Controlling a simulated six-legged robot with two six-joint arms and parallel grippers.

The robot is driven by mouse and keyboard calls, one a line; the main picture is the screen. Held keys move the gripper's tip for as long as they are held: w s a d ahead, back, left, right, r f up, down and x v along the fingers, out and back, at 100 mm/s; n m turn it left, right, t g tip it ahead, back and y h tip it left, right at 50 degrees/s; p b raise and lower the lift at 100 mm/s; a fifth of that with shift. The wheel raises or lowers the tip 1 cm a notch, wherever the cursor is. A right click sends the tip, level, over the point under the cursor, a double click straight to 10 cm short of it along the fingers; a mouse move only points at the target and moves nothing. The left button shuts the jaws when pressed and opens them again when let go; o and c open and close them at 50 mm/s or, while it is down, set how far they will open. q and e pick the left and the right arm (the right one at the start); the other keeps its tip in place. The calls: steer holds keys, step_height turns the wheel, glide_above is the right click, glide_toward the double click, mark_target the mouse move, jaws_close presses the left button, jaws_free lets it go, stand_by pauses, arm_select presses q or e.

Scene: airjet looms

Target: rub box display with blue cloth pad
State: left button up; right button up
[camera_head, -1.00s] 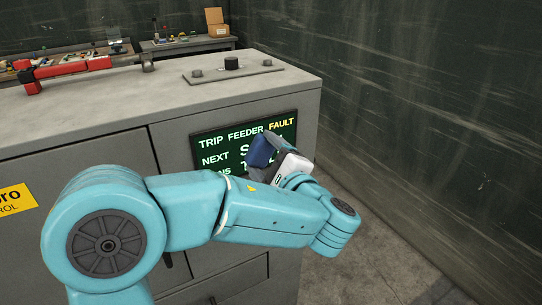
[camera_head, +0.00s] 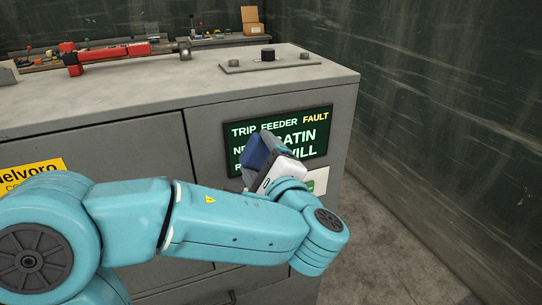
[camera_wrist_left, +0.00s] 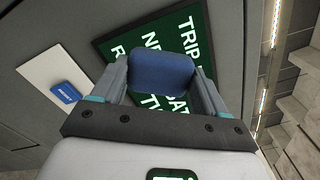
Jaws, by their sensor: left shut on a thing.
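The box display (camera_head: 318,122) is a dark green screen with white and yellow text on the front of a grey cabinet. It also shows in the left wrist view (camera_wrist_left: 118,42). My left gripper (camera_head: 268,146) is shut on the blue cloth pad (camera_head: 255,158), which sits between both fingers in the left wrist view (camera_wrist_left: 162,72). The pad is in front of the left part of the display and hides some text. I cannot tell whether it touches the screen. My right gripper is not in view.
The grey cabinet top (camera_head: 150,95) holds a red tool (camera_head: 115,54) and a plate with knobs (camera_head: 268,62). A yellow label (camera_head: 32,175) is on the cabinet front. A cardboard box (camera_head: 265,20) stands on a bench behind. Floor is clear to the right.

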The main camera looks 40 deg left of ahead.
mark_target(307, 136)
arm_select(q)
steer(key=shift+a, duration=0.1)
steer(key=shift+r, duration=0.1)
steer(key=shift+w+d+p, duration=0.15)
steer(key=shift+w+d, duration=0.4)
steer(key=shift+w, duration=0.65)
steer(key=shift+w+d+p, duration=0.1)
steer(key=shift+w+d, duration=0.5)
steer(key=shift+w, duration=0.6)
steer(key=shift+w+d+p, duration=0.15)
steer(key=shift+w+d, duration=0.4)
steer(key=shift+w, duration=0.65)
steer(key=shift+w+d+p, duration=0.2)
steer(key=shift+w, duration=0.45)
steer(key=shift+w+d+p, duration=0.15)
steer(key=shift+w+d, duration=0.1)
steer(key=shift+w, duration=0.35)
steer(key=shift+w+d+p, duration=0.2)
steer(key=shift+w, duration=0.45)
